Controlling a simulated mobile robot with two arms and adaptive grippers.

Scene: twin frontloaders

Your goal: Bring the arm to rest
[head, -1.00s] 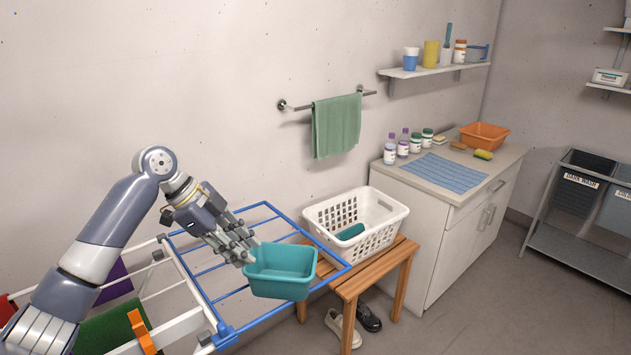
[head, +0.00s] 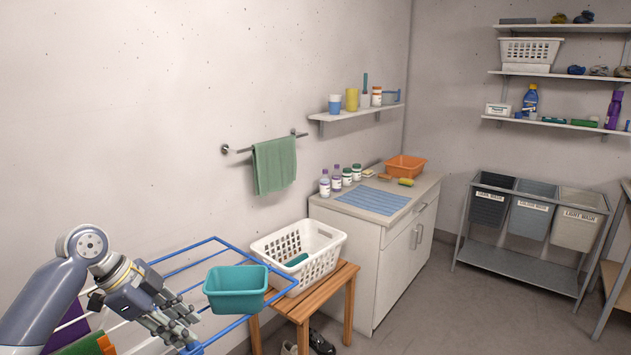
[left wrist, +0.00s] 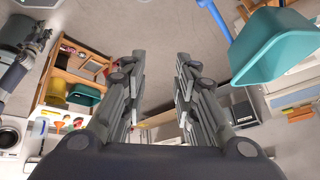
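My left gripper (head: 182,328) is at the lower left of the head view, just left of and below the teal tub (head: 236,290) in the picture. In the left wrist view, the two fingers of my left gripper (left wrist: 158,75) stand wide apart with nothing between them. The teal tub sits at the blue-framed drying rack's right end and also shows in the left wrist view (left wrist: 275,45), clear of the fingers.
The blue-framed drying rack (head: 203,241) lies below and beside the left arm. A white basket (head: 325,262) stands on a wooden bench (head: 343,280). A white cabinet (head: 375,257) stands farther right, then a rack of bins (head: 530,253). The floor before them is clear.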

